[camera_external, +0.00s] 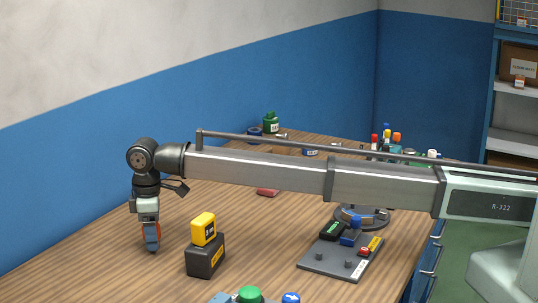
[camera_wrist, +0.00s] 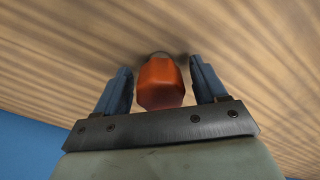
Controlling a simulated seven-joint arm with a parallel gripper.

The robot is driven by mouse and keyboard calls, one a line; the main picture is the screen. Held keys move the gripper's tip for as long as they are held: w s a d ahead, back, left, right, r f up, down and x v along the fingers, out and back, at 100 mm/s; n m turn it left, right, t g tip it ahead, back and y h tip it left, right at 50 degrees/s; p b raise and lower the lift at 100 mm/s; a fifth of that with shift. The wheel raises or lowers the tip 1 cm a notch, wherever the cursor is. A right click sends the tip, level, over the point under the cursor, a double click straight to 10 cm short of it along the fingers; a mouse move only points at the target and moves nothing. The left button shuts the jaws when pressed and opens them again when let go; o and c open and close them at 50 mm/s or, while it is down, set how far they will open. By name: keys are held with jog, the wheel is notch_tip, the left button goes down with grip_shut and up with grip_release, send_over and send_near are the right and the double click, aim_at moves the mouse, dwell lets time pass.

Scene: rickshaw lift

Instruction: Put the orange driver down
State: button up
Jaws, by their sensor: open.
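The orange driver (camera_wrist: 161,82) shows in the wrist view as an orange handle between the two blue fingers of my gripper (camera_wrist: 162,85). A gap shows between the handle and each finger. Its far end is hidden or foreshortened against the wooden table. In the external view my gripper (camera_external: 152,244) points down at the left part of the table, with a bit of orange (camera_external: 155,231) at its fingers. Whether the driver touches the tabletop is hard to tell.
A black box (camera_external: 205,258) with a yellow tape measure (camera_external: 203,229) on top stands just right of my gripper. A grey plate (camera_external: 325,262) with small parts lies further right. Several bottles and tools stand at the back. Bare wood (camera_external: 95,265) lies to the left.

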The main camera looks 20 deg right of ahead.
jog(key=shift+r, duration=0.1)
notch_tip(320, 180, up, 12)
dwell(0.6)
dwell(0.4)
